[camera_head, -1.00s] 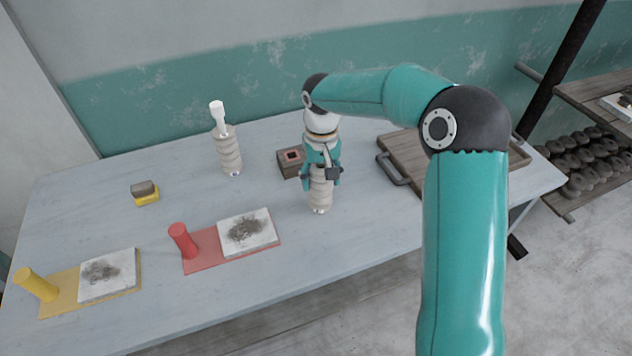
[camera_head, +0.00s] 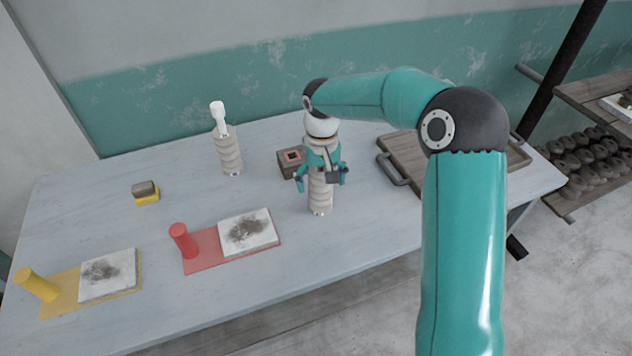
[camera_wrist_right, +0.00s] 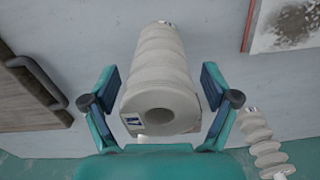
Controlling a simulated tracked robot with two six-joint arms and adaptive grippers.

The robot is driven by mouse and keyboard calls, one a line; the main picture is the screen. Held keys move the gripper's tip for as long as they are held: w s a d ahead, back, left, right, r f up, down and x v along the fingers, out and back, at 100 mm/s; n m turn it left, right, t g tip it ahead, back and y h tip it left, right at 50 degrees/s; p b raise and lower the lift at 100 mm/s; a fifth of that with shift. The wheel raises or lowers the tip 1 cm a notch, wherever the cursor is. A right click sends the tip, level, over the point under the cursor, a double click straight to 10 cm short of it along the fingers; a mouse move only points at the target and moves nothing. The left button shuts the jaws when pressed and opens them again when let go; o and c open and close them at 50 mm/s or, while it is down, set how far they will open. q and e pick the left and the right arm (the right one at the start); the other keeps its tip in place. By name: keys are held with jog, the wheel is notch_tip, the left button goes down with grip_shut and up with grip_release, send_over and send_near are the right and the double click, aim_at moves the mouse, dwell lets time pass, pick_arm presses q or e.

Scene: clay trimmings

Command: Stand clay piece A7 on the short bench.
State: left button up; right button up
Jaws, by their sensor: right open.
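A pale ribbed clay piece (camera_head: 320,199) stands upright on the pale bench top (camera_head: 350,235). In the right wrist view the same piece (camera_wrist_right: 158,75) shows its round hollow end and a small blue-and-white label, too small to read surely as A7. My right gripper (camera_head: 322,181) is open around it, with a finger on each side and gaps between fingers and clay. A second ribbed piece (camera_head: 229,155) with a white top stands farther left; it also shows in the wrist view (camera_wrist_right: 262,140). I cannot tell whether this bench is the short one. My left gripper is out of view.
A small dark box (camera_head: 291,163) sits just behind the held-around piece. A wooden tray (camera_head: 403,150) lies at right, partly behind my arm. Red (camera_head: 203,245) and yellow (camera_head: 62,299) mats hold tiles. A sponge (camera_head: 147,197) lies left. The front middle is clear.

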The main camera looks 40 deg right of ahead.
notch_tip(320, 180, up, 12)
dwell(0.5)
jog(key=shift+s, duration=0.1)
